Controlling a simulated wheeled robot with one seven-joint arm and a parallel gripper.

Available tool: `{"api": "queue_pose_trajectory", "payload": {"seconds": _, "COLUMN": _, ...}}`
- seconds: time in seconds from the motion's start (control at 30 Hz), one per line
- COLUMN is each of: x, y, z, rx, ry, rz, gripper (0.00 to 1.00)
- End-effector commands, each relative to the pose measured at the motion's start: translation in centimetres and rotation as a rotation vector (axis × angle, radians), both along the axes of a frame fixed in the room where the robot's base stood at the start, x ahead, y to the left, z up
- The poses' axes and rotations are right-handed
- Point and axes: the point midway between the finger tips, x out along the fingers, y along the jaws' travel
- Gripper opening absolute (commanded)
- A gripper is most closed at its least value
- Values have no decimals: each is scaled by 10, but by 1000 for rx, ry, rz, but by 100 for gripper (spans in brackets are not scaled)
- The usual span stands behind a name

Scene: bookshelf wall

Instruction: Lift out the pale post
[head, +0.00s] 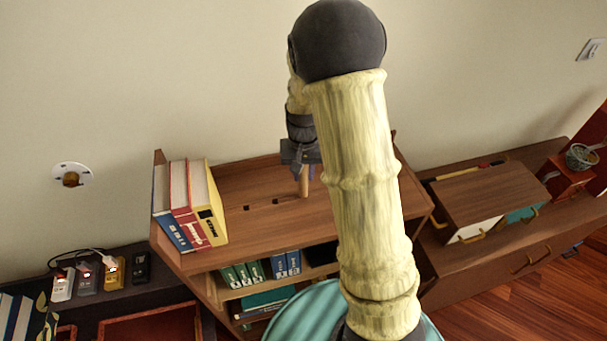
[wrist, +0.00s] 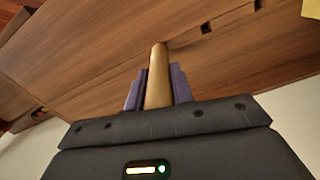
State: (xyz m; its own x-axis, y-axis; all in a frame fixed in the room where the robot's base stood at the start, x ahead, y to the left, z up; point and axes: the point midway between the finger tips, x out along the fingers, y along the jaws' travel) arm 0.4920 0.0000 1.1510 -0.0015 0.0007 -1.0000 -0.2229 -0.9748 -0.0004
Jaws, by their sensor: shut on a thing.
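The pale post (head: 304,187) is a short light-wood peg, upright over the brown shelf top (head: 345,222). My gripper (head: 304,172) is above the shelf top, pointing down, its purple fingers on both sides of the post. In the wrist view, the fingers (wrist: 157,92) are shut on the post (wrist: 157,72), whose rounded end shows past them against the wood. Two dark holes (head: 275,201) lie in a row to the left of the post. The post's lower end lines up with that row. I cannot tell whether it is still in a hole or just clear.
Upright books (head: 190,205) stand on the shelf top's left end. A wooden box (head: 487,198) stands on the lower cabinet at right. Several small devices (head: 87,278) sit at lower left. The wall is close behind.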

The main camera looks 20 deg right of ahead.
Motion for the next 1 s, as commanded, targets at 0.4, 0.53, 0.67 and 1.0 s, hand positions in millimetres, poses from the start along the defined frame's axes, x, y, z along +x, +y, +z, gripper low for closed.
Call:
{"api": "queue_pose_trajectory", "payload": {"seconds": 0.4, "x": 2, "y": 0, "z": 62, "rx": 0, "ry": -9, "rz": 1, "gripper": 1}}
{"api": "queue_pose_trajectory", "payload": {"seconds": 0.53, "x": 2, "y": 0, "z": 84, "rx": 0, "ry": -7, "rz": 1, "gripper": 1}}
{"api": "queue_pose_trajectory", "payload": {"seconds": 0.67, "x": 1, "y": 0, "z": 96, "rx": -1, "ry": -3, "rz": 0, "gripper": 1}}
{"api": "queue_pose_trajectory", "payload": {"seconds": 1.0, "x": 0, "y": 0, "z": 98, "rx": -1, "ry": -1, "rz": 0, "gripper": 1}}
